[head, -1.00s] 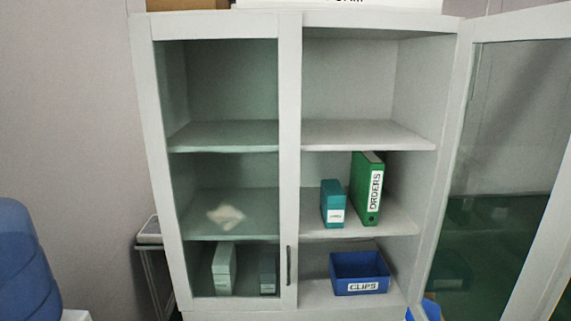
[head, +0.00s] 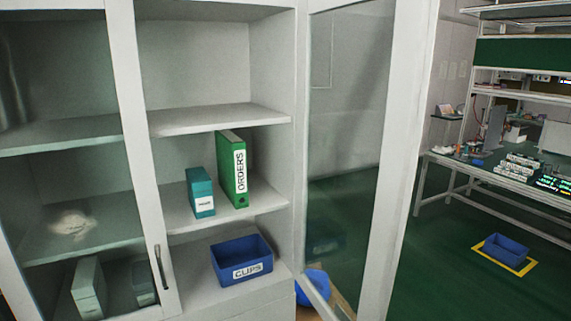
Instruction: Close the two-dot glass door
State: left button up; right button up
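A white cabinet has two glass doors in the head view. The right glass door (head: 350,130) stands wide open, swung out to the right of the cabinet. The left glass door (head: 140,150) is shut and has a dark vertical handle (head: 160,267). I cannot make out dot marks on either door. The open right half of the cabinet (head: 220,121) shows its shelves. Neither of my grippers is in view.
A blue rounded object (head: 314,283) sits on the floor by the open door. A workbench (head: 500,175) and a blue crate (head: 505,248) stand at right.

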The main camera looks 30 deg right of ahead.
aim_at(416, 24)
jog(key=i+l+u, duration=0.25)
jog(key=l, duration=1.2)
jog(key=k+l+u, duration=0.1)
jog(key=l+u, duration=0.2)
jog(key=l, duration=1.1)
jog(key=k+l, duration=0.3)
jog(key=k+u, duration=0.05)
